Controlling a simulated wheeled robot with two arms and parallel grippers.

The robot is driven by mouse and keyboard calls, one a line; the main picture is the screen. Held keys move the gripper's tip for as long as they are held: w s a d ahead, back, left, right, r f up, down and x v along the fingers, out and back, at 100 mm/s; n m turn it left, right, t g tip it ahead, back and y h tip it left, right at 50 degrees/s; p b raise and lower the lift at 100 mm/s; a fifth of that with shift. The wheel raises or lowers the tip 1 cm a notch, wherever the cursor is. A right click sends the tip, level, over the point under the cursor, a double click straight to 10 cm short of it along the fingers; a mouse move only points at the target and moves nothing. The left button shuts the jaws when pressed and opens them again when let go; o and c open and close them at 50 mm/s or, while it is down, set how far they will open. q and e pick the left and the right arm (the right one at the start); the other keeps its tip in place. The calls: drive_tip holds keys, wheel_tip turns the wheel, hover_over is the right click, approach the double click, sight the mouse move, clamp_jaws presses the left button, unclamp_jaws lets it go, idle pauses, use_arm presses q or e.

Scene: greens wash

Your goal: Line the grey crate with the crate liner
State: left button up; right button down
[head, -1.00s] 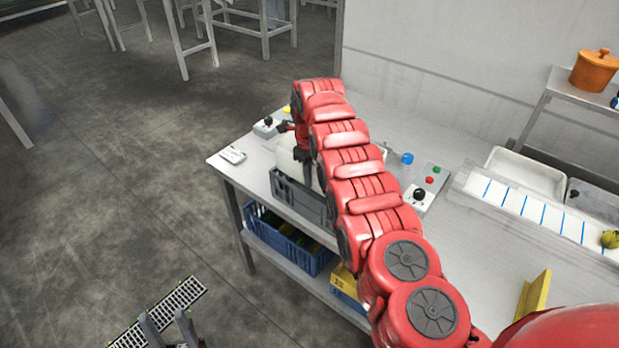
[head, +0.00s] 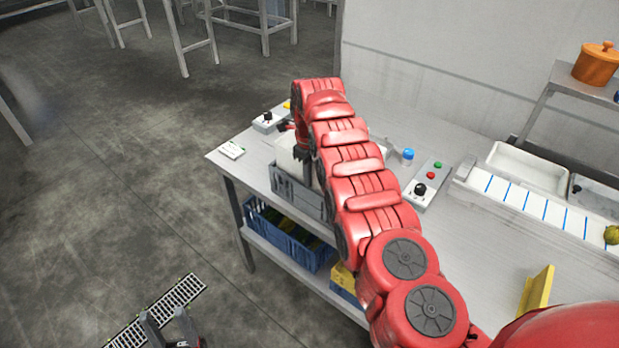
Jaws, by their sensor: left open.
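The grey crate (head: 293,192) stands on the steel table near its front left edge, partly hidden by my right arm. A white crate liner (head: 285,151) shows in the crate and rises above its rim; how far it lies against the walls is hidden. My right gripper (head: 304,163) points down at the crate and liner. Its fingertips are small and partly covered by the arm, so I cannot tell whether they hold the liner. My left gripper (head: 172,332) is open and empty, low over the floor at the bottom left, well away from the crate.
A blue crate (head: 285,240) and a yellow box (head: 344,279) sit on the shelf below. A control box (head: 424,186) and a blue-capped item (head: 408,155) stand right of my arm. A small white card (head: 231,150) lies at the table's left corner. A white tray (head: 527,168) is further right.

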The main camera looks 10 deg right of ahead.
drive_tip(key=shift+r, duration=0.15)
drive_tip(key=c, duration=1)
unclamp_jaws()
drive_tip(key=shift+r, duration=0.55)
wheel_tip(320, 180, up, 16)
drive_tip(key=p, duration=1.4)
drive_tip(key=shift+r, duration=0.1)
